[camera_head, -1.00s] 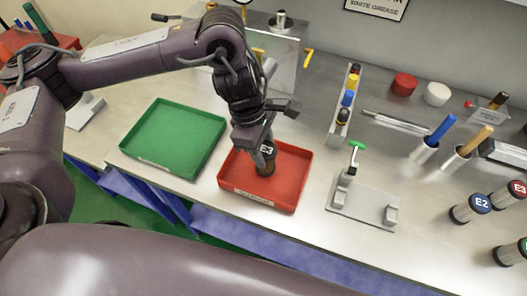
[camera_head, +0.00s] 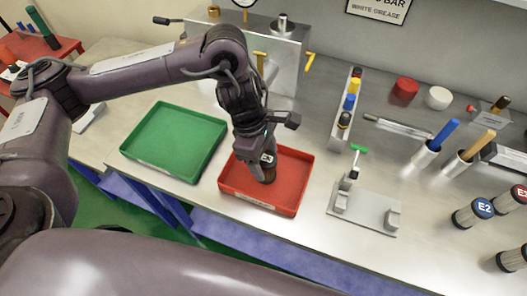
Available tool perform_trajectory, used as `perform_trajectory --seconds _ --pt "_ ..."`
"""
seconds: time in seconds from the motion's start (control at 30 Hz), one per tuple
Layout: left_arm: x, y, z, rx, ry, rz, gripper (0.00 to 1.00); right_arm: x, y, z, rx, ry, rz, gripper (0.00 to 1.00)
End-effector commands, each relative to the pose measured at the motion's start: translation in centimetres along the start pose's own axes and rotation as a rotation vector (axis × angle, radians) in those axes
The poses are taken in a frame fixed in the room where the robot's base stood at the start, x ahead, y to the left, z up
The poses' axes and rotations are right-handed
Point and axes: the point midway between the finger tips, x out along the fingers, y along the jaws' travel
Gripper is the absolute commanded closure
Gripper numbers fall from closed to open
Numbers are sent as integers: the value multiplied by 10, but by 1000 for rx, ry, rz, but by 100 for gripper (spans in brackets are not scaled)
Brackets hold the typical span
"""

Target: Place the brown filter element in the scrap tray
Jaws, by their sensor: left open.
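The brown filter element (camera_head: 269,174), with a dark cap end, stands roughly upright within the red tray (camera_head: 284,208), near the tray's left-middle part. My left gripper (camera_head: 265,154) is directly above it, pointing down with its jaws open around or beside the element's top. The gripper's body hides the fingertips, and I cannot tell whether they touch the element. The red tray has a pale label on its front wall, too small to read. My right gripper is not in view.
A green tray (camera_head: 174,139) lies left of the red one. A grey metal fixture (camera_head: 364,207) stands to the right. Cups hold a blue cylinder (camera_head: 443,133) and a tan one (camera_head: 478,145). Labelled canisters, including E2 (camera_head: 473,212), stand at far right.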

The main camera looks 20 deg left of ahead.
Motion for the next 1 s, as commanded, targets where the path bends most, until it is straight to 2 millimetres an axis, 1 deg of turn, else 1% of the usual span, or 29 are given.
perform_trajectory --seconds 0.07,0.17,0.27,0.5,0.7,0.83,1.0 --pt "-4 0 1 0 0 1 36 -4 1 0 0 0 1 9" --pt "-12 2 1 2 1 6 36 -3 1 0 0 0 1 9" --pt "-28 2 0 2 2 7 36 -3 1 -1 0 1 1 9" --pt "-72 2 0 1 2 7 36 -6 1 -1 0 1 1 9" --pt "-103 1 0 0 1 5 36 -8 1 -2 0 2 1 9" --pt "-115 1 0 1 1 3 36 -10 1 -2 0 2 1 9" --pt "-122 0 0 0 0 1 36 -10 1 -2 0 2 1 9"
